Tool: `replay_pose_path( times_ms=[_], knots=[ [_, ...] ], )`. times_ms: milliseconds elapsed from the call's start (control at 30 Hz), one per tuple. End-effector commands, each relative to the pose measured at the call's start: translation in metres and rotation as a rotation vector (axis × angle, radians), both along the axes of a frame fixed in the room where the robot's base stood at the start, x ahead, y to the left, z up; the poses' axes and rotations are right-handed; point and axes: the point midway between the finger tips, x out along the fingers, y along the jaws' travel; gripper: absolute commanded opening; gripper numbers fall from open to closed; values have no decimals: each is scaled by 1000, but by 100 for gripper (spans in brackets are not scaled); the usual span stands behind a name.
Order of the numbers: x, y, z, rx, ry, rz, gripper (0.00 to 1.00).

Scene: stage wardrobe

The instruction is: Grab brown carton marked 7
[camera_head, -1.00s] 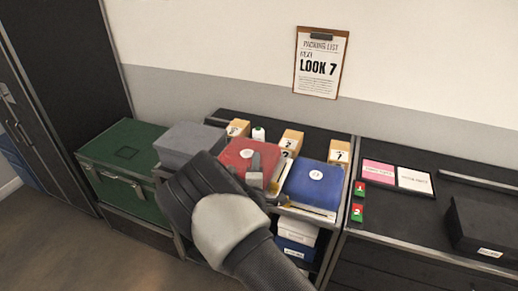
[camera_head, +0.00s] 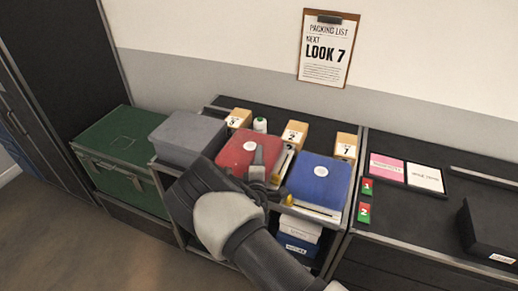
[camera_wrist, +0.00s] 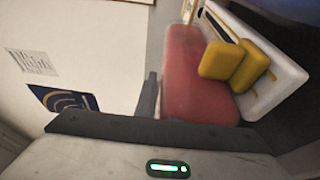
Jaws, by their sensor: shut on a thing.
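The brown carton marked 7 (camera_head: 346,146) stands upright at the back right of the open-topped shelf unit, behind the blue box (camera_head: 320,180). My gripper (camera_head: 266,168) is well to its left and nearer the front, over the front right part of the red box (camera_head: 243,150). The jaws look shut on the red box, though their contact is partly hidden. The wrist view shows a red surface (camera_wrist: 195,80) close against one dark finger. The carton marked 7 cannot be made out there.
Another brown carton, marked 2 (camera_head: 295,133), and a third carton (camera_head: 239,118) stand along the back. A grey box (camera_head: 188,138) is at left, beside a green trunk (camera_head: 128,143). Yellow pieces (camera_wrist: 240,63) lie by the red surface. The right counter has a black box (camera_head: 489,229).

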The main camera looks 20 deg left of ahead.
Motion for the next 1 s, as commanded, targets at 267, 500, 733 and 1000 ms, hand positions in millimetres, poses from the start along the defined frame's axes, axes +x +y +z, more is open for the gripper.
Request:
replay_pose_path(
  times_ms=[267, 500, 733, 1000],
  knots=[
    [1, 1, -26, 6, -10, 2, 0],
    [1, 1, -37, 7, -12, 2, 0],
    [2, 1, -38, 7, -11, 1, 0],
    [0, 0, -45, 0, 0, 1, 28]
  ],
)
